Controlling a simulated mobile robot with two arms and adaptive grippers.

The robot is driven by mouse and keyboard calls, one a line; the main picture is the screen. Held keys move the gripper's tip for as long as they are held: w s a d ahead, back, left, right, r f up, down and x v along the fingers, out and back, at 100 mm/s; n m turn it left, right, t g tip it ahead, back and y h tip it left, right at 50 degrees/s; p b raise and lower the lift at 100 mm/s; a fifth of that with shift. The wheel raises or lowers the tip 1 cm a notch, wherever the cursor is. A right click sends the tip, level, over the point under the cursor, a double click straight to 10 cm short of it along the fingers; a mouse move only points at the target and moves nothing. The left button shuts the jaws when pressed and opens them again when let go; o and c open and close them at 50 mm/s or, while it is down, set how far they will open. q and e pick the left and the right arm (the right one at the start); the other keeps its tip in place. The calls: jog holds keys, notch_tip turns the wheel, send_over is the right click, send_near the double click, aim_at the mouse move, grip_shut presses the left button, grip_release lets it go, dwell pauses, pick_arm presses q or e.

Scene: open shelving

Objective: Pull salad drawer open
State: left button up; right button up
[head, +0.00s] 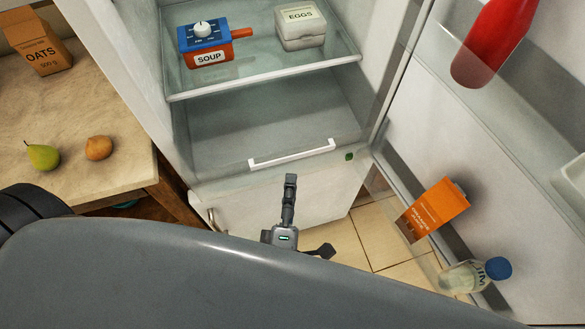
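The salad drawer (222,166) is the clear compartment at the bottom of the open fridge, below the glass shelf. Its white bar handle (292,154) runs along the front edge. The drawer looks pushed in and empty. My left gripper (310,214) is below and in front of the handle, apart from it in the picture. Its two fingers are spread wide, with nothing between them. My own body hides most of the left arm. My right gripper does not show.
The fridge door (480,150) stands open at right, holding a red bottle (492,42), an orange carton (434,209) and a blue-capped bottle (475,274). A soup pot (206,43) and egg box (300,24) sit on the shelf above. A counter (60,115) is at left.

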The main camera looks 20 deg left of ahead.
pick_arm(q)
jog(key=s, duration=0.2)
jog(key=s+d, duration=0.1)
jog(key=s, duration=0.2)
jog(key=shift+s, duration=0.2)
dwell(0.3)
jog(key=s+d+f+m+g+h, duration=0.1)
jog(key=s+f+m+g+h, duration=0.2)
jog(key=f+m, duration=0.8)
jog(key=d+f+m+g+h, duration=0.1)
jog(key=f+m+g+h, duration=0.25)
jog(key=f, duration=1.25)
jog(key=s+a+f+m+g+y, duration=0.3)
jog(key=s+a+f+m+g, duration=0.5)
jog(key=s+a+f, duration=0.9)
notch_tip(320, 180, down, 2)
jog(key=shift+f+g, duration=0.25)
jog(key=shift+g, duration=0.8)
